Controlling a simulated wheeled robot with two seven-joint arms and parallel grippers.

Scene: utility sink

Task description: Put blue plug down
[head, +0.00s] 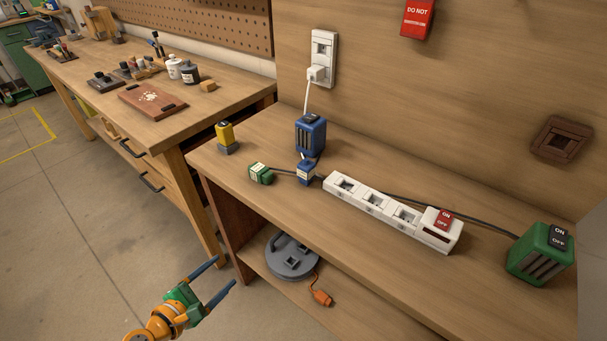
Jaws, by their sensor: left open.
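The blue plug (305,172) stands on the wooden counter, right in front of a blue box-shaped device (310,135) with dark slots. It sits close to the left end of the white power strip (375,203). My left gripper (222,277) is open and empty, low in front of the counter and well apart from the plug. Its two blue fingers point up and to the right. My right gripper is not in view.
A green plug (260,173) and a yellow plug (225,134) are left of the blue plug. A green device (540,254) stands at right. A grey round reel (291,256) with an orange plug (322,298) lies on the lower shelf. A workbench (222,93) stands at left.

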